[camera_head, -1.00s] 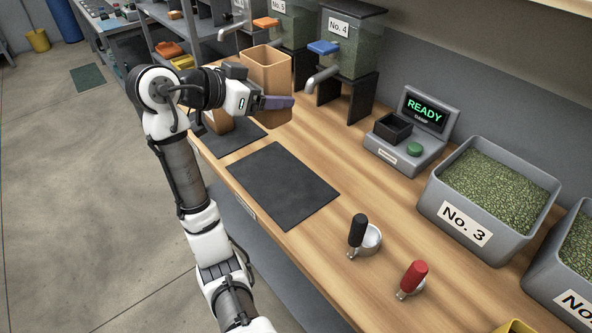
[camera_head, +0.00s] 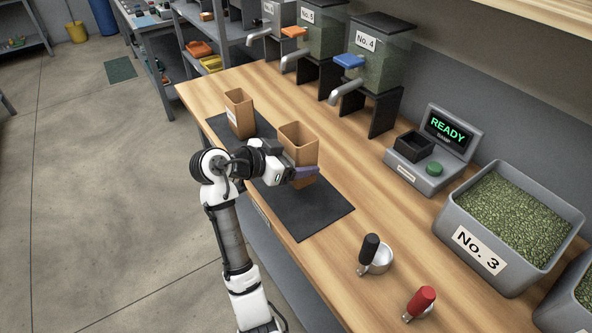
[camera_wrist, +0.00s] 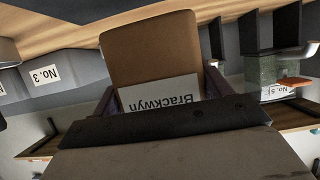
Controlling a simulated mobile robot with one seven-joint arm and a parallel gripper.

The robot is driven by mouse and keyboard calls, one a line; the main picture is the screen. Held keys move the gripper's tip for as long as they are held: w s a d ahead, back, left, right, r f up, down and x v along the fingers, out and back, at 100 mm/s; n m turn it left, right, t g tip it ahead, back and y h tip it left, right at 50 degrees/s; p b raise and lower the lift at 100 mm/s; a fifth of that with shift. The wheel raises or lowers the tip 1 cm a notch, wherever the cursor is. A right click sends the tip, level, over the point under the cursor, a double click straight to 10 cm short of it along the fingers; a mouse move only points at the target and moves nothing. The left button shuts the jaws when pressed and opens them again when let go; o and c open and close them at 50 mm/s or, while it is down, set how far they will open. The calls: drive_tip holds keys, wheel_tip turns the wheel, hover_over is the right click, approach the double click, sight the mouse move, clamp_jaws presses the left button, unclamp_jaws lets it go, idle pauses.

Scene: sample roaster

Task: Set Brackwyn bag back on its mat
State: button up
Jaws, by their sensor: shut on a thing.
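My gripper (camera_head: 306,172) is shut on the open-topped brown Brackwyn bag (camera_head: 298,140), which is upright. In the wrist view the bag (camera_wrist: 150,50) sits between my two fingers (camera_wrist: 162,98), and its white "Brackwyn" label (camera_wrist: 160,93) reads upside down. In the head view the bag is over the far part of a black mat (camera_head: 312,213); whether its base touches the mat is hidden by my gripper. Nothing else stands on the visible part of that mat. A second brown bag (camera_head: 239,113) stands on another dark mat (camera_head: 222,127) farther back.
A black-handled scoop (camera_head: 372,255) and a red-handled scoop (camera_head: 420,303) lie on the near counter. The READY device (camera_head: 432,150), the No. 3 bin (camera_head: 475,250) and the No. 4 dispenser (camera_head: 382,60) line the wall side. Bare counter lies between.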

drive_tip(key=shift+f+p, duration=0.35)
drive_tip(key=shift+f, duration=2.2)
drive_tip(key=o, duration=1.1)
drive_tip(key=shift+f, duration=0.1)
drive_tip(key=shift+r, duration=0.2)
drive_tip(key=shift+s+a, duration=0.15)
drive_tip(key=shift+a, duration=0.15)
drive_tip(key=b+v, duration=0.2)
drive_tip(key=v, duration=0.9)
drive_tip(key=shift+s+r+b, duration=0.1)
drive_tip(key=shift+s+b, duration=0.05)
drive_tip(key=shift+b, duration=0.25)
